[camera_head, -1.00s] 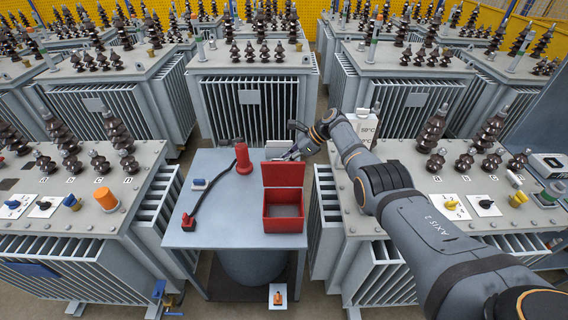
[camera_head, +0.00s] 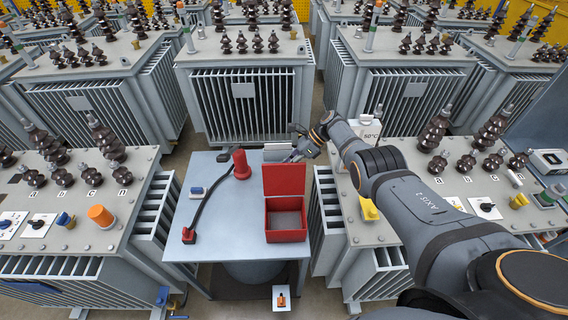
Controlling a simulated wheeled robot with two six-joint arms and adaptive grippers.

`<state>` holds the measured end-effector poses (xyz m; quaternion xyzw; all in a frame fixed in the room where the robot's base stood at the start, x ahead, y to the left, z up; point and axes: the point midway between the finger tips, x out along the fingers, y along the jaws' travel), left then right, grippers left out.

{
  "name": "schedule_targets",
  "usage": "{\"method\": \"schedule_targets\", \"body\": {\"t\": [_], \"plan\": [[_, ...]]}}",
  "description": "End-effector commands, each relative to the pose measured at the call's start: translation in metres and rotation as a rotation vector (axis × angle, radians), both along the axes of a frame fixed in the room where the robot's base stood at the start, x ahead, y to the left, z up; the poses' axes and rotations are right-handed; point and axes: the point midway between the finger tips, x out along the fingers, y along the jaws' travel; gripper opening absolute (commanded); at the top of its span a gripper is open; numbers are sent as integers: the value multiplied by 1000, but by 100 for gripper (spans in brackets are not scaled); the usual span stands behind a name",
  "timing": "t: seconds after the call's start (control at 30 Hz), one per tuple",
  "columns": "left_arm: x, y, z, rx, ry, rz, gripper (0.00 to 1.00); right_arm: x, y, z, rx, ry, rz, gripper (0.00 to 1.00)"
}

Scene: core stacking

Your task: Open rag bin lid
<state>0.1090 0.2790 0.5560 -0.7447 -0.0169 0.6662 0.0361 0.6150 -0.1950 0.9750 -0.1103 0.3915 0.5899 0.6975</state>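The red rag bin (camera_head: 286,236) stands on a small grey-blue table with its inside visible from above. Its red lid (camera_head: 284,179) stands up open along the bin's back edge. My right arm reaches in from the right, and its gripper (camera_head: 288,151) is just behind the top of the lid. The lid and the small size of the gripper in view make its fingers hard to read, and I cannot tell whether it touches the lid. My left gripper is not in view.
Grey transformers with brown insulators crowd both sides and the back.

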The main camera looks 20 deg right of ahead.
Motion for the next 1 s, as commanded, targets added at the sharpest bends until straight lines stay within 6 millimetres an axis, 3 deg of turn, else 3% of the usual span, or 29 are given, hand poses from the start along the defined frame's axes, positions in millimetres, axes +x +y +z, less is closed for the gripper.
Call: {"method": "schedule_targets", "body": {"t": [0.17, 0.37, 0.73, 1.0], "plan": [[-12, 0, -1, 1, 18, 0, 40, 0, 0, 0, 0, 0, 1, 21], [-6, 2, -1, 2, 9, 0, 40, 1, -6, 5, 1, -2, 1, 21], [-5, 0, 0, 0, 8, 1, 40, 1, -67, 62, -1, -2, -1, 21], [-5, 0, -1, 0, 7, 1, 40, 1, -88, 81, 0, -1, 1, 21]]}}
